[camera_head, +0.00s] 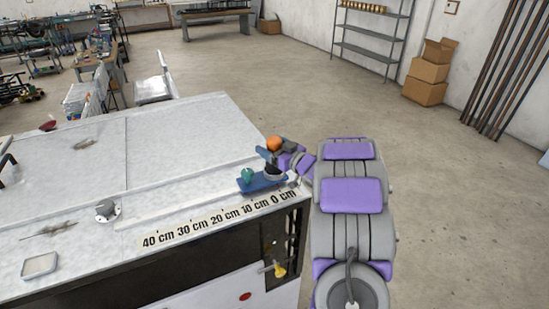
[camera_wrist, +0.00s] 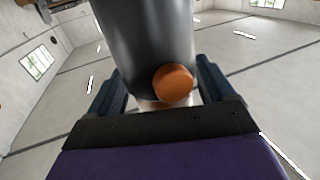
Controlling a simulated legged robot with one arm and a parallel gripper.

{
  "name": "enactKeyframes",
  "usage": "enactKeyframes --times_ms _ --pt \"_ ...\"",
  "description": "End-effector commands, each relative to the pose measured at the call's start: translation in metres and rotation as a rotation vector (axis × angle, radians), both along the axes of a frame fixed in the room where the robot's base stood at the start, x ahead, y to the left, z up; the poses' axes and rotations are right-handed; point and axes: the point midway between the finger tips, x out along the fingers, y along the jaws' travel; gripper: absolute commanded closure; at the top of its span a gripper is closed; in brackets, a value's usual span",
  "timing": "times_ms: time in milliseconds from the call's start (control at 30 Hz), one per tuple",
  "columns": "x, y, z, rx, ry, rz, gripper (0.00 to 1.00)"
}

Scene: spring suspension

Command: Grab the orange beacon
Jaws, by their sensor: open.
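The orange beacon (camera_head: 274,143) is a small round orange ball near the right corner of the white table, in the head view. In the wrist view the beacon (camera_wrist: 173,83) sits between the two blue fingers of my gripper (camera_wrist: 160,78), right of the middle. A dark grey cylinder (camera_wrist: 145,35) stands directly behind it in that view. My gripper (camera_head: 275,152) is open, with a finger on either side of the beacon. I cannot tell whether either finger touches it. The beacon's lower part is hidden in the head view.
A blue base (camera_head: 247,187) with a green knob (camera_head: 247,175) lies by the 0 cm end of the ruler strip (camera_head: 215,218). The white table (camera_head: 160,150) ends just right of it. A yellow knob (camera_head: 280,270) is on the cabinet side. Open floor lies behind.

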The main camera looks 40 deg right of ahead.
Motion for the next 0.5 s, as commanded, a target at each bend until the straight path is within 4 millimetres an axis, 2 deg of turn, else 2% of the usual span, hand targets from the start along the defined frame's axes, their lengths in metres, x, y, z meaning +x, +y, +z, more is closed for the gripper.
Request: enactKeyframes --times_ms 267,500 --pt "0.0038 0.0010 0.0006 0.000 0.000 0.000 0.18" --pt "0.0038 0.0008 0.0003 0.000 0.000 0.000 0.39"
